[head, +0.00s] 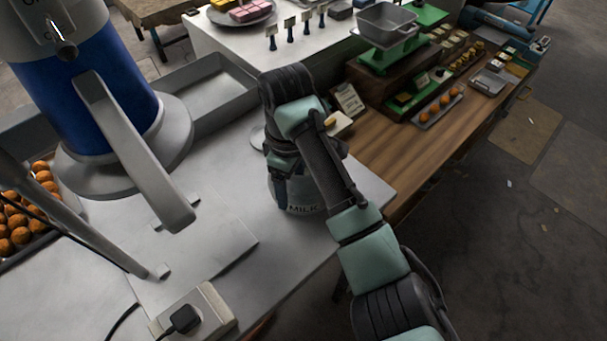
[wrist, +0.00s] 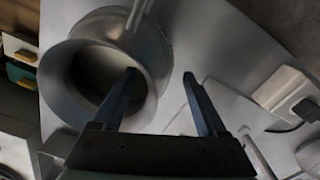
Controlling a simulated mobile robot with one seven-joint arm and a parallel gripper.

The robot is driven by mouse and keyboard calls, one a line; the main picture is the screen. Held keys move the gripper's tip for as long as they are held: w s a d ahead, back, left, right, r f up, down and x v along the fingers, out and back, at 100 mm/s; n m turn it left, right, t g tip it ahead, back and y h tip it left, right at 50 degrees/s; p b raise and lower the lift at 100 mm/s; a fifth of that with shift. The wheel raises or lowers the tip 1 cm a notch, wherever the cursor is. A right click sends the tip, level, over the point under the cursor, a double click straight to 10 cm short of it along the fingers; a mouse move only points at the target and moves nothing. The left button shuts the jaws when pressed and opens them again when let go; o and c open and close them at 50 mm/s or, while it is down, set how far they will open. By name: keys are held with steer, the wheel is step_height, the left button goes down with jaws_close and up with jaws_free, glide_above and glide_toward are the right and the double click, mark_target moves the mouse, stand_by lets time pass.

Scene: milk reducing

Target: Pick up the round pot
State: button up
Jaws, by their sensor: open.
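The round pot is grey metal with a wide flared rim. My gripper (wrist: 160,76) is open and empty. Its left finger overlaps the pot's mouth and its right finger lies outside the rim, over the grey counter. Whether a finger is inside the pot or touches it I cannot tell. In the head view my fingers are mostly hidden by the arm.
A blue and grey machine (head: 112,105) stands left of the pot. A shallow metal tray (head: 212,92) lies behind. A pale box (head: 205,312) with a black plug sits in front. A wooden counter (head: 392,160) with several goods extends right. Bare grey counter (head: 262,262) lies left of the pot.

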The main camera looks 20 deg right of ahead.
steer(key=shift+f, duration=0.75)
steer(key=shift+r, duration=0.1)
jaws_close()
stand_by(0.7)
steer(key=shift+w+d, duration=0.1)
steer(key=shift+w, duration=0.05)
